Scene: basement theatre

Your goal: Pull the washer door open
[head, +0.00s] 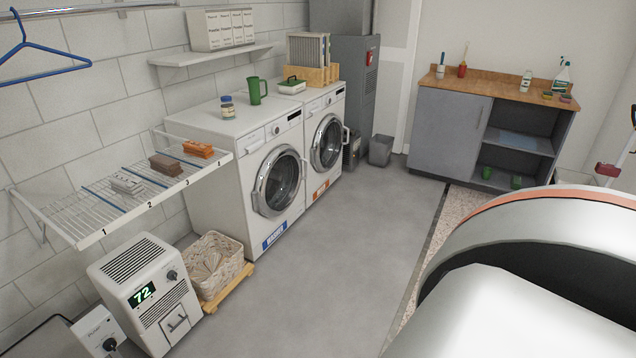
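The washer (230,165) is the nearer of two white front-loading machines along the left wall, with a blue label (275,237) at its lower front. Its round door (279,182) has dark glass in a silver ring and appears shut. Neither gripper is in view. Only large, smooth white parts of mine fill the lower right corner.
A similar machine (326,142) with an orange label stands beyond the washer. A wicker basket (214,268) and a dehumidifier (148,296) stand at the near left, below a wire rack (110,212). Grey floor (335,245) before the washer is clear. A grey cabinet (448,130) stands at the back.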

